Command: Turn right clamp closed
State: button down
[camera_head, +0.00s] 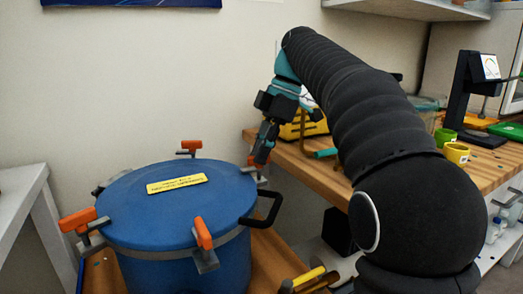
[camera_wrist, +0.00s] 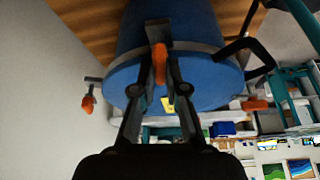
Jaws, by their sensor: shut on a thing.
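The blue pressure pot (camera_head: 150,240) stands at the left with its blue lid (camera_head: 205,180) on, a yellow label (camera_head: 177,184) on top. The right clamp (camera_head: 252,162) sits at the lid's right rim and is mostly hidden by my gripper (camera_head: 264,155). In the wrist view, the right clamp's orange handle (camera_wrist: 160,63) is between the two fingers of my gripper (camera_wrist: 162,88), which is shut on it. The clamp's grey bracket (camera_wrist: 157,30) shows beyond the handle, against the pot's side. Whether the clamp is fully turned cannot be told.
Other orange-handled clamps sit at the front (camera_head: 203,234), left (camera_head: 78,220) and back (camera_head: 190,147) of the rim. A black pot handle (camera_head: 272,207) juts out right. The wooden bench (camera_head: 300,160) at right holds yellow and green cups (camera_head: 456,153).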

dwell(0.4)
jog(key=c, duration=1.2)
grip_release()
